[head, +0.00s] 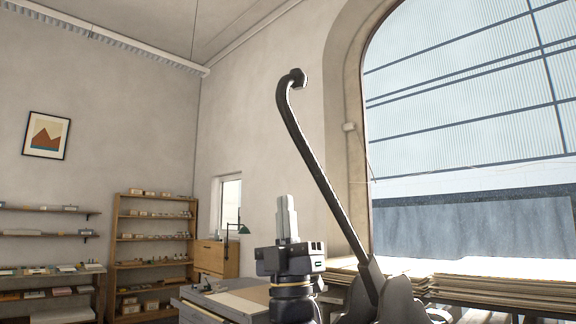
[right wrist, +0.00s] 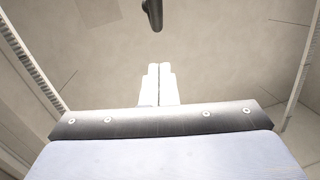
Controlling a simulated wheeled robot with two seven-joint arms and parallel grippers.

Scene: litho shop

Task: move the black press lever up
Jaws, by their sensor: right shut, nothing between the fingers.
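The black press lever (head: 322,180) stands tall in the head view, leaning to the upper left, with a hooked top and a knob at its end. Its foot meets a dark grey bracket at the bottom. My right gripper (head: 287,200) points upward to the left of the lever's shaft, below the knob, with its fingers together and empty. In the right wrist view the gripper's fingertips (right wrist: 160,68) are closed, and the dark end of the lever (right wrist: 153,14) shows beyond them at the top edge, apart from them. My left gripper is in neither view.
A table with flat sheets (head: 240,302) stands behind my right gripper. Stacked boards (head: 500,288) lie at the right under a large arched window. Shelves (head: 153,240) stand along the far left wall. The air around the lever's upper part looks clear.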

